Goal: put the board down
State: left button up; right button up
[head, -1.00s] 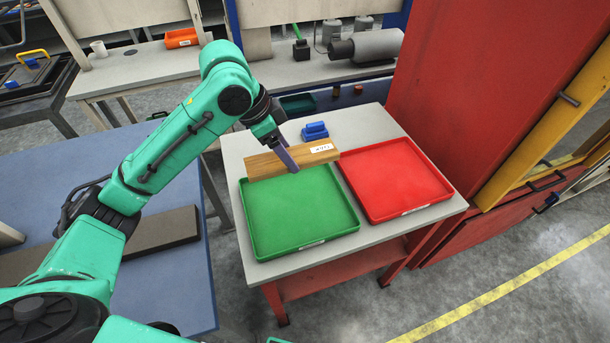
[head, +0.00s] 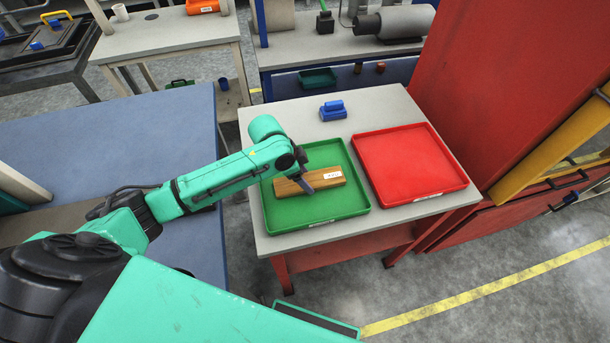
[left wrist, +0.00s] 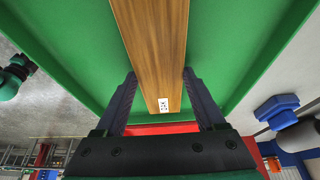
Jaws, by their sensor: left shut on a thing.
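The wooden board (head: 322,179) with a white label lies within the outline of the green tray (head: 318,208), on the grey table. My left gripper (head: 304,185) is shut on the board across its middle. In the left wrist view the board (left wrist: 155,45) runs between the two fingers (left wrist: 158,98), with the green tray (left wrist: 235,50) behind it. I cannot tell whether the board touches the tray floor. My right gripper is not in view.
An empty red tray (head: 408,164) sits to the right of the green one. A blue object (head: 333,111) stands at the table's back. A red cabinet (head: 500,75) rises at the right. A blue-topped table (head: 110,145) is at the left.

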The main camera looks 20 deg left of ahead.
pick_arm(q)
jog(key=shift+w+f, duration=0.1)
jog(key=shift+f, duration=0.05)
jog(key=o, duration=1.5)
jog(key=shift+c, duration=0.2)
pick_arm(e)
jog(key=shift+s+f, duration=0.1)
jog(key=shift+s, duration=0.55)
pick_arm(q)
jog(key=v, duration=1.2)
jog(key=shift+b, duration=0.45)
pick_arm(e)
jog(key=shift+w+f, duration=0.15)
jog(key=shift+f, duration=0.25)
pick_arm(q)
jog(key=shift+d, duration=0.15)
